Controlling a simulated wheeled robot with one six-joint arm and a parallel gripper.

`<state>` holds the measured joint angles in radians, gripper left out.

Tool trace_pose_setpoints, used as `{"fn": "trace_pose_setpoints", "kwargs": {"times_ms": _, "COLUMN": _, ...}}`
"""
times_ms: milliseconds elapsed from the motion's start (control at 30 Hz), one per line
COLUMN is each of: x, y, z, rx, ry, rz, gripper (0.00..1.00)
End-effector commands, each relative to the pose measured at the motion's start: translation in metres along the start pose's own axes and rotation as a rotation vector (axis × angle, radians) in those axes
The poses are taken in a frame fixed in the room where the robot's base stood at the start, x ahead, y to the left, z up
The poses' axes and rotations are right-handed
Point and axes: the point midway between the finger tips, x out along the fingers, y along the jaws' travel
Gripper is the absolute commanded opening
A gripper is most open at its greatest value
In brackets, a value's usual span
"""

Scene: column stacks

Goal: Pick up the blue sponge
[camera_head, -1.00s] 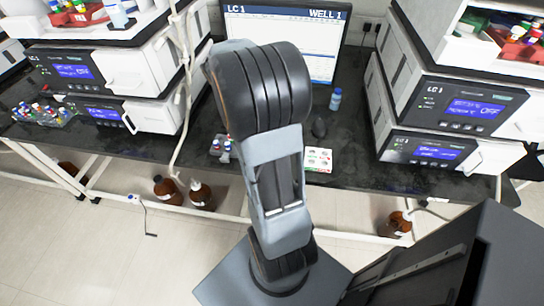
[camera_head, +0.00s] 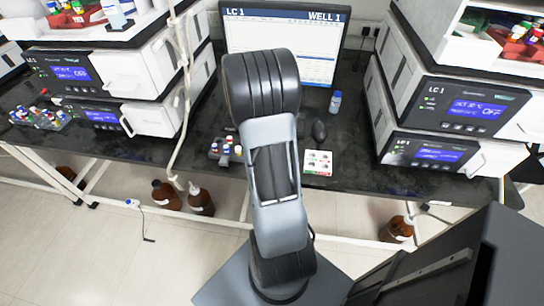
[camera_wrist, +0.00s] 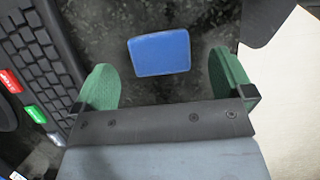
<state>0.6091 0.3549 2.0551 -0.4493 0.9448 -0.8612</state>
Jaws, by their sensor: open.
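The blue sponge (camera_wrist: 160,53) is a small rounded rectangle lying flat on the dark bench top in the wrist view. My gripper (camera_wrist: 166,82) is open, with its two green fingers spread apart. The sponge lies ahead of the fingers and roughly between their lines, a little nearer the right one in height order; I cannot tell the exact gap. Nothing is between the fingers. In the head view the sponge and the gripper are hidden behind my arm.
A monitor (camera_head: 310,45) stands at the back. Instrument stacks (camera_head: 440,110) flank the bench. A small bottle (camera_head: 335,102), mouse (camera_head: 319,130) and white card (camera_head: 318,162) lie right of my arm.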

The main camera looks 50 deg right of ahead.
Motion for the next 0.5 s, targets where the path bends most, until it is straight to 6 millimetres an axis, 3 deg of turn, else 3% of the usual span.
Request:
{"fn": "trace_pose_setpoints", "kwargs": {"times_ms": 200, "x": 0.023, "y": 0.000, "z": 0.000, "rx": 0.001, "ry": 0.000, "rz": -0.001, "gripper": 0.99}}
{"fn": "trace_pose_setpoints", "kwargs": {"times_ms": 500, "x": 0.026, "y": 0.000, "z": 0.000, "rx": 0.001, "ry": 0.001, "rz": 0.001, "gripper": 0.99}}
